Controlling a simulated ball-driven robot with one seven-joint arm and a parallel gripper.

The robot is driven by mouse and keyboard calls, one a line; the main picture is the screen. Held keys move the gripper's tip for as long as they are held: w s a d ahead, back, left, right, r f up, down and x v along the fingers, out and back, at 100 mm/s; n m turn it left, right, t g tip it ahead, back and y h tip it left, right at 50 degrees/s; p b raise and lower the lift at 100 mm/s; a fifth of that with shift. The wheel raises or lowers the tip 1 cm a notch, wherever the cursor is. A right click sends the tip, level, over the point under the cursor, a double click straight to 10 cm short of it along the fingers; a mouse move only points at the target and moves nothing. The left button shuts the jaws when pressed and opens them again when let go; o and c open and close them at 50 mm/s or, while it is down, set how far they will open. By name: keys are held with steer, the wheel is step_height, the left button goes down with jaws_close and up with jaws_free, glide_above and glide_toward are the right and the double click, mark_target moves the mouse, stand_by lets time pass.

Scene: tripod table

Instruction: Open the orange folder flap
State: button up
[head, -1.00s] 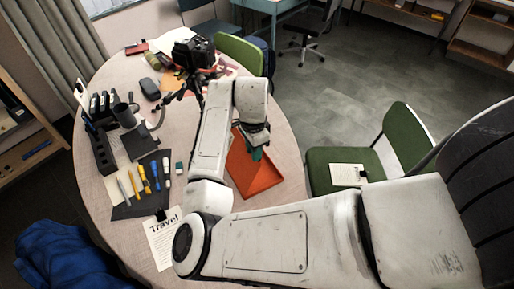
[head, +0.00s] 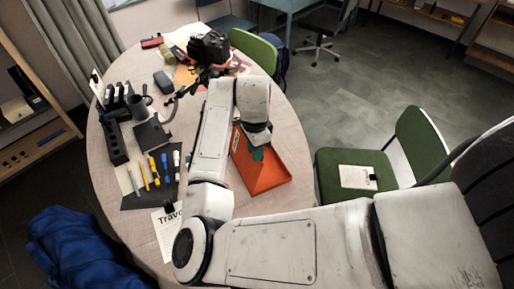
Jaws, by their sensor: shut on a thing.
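The orange folder (head: 262,177) lies on the round table (head: 215,250), right of the middle, near the table's right edge. My gripper (head: 257,154) is over the far part of the folder, pointing down. My own arm hides the folder's left side and part of the table. I cannot tell how far the flap is lifted.
A black camera on a tripod (head: 209,47) stands at the far side.

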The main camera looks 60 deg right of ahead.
steer(key=shift+w+a+r, duration=0.1)
steer(key=shift+w+a, duration=0.65)
steer(key=shift+a, duration=0.35)
steer(key=shift+w+a, duration=0.1)
steer(key=shift+w+a+b, duration=0.55)
steer(key=shift+w+a, duration=0.2)
steer(key=shift+a, duration=0.35)
steer(key=shift+a, duration=0.1)
steer(key=shift+w+a+f+b, duration=0.25)
steer(key=shift+w+a, duration=0.15)
steer(key=shift+a, duration=0.15)
steer(key=shift+w+a+f+b, duration=0.15)
steer(key=shift+w+a+b, duration=0.15)
steer(key=shift+a, duration=0.2)
steer(key=shift+w, duration=0.1)
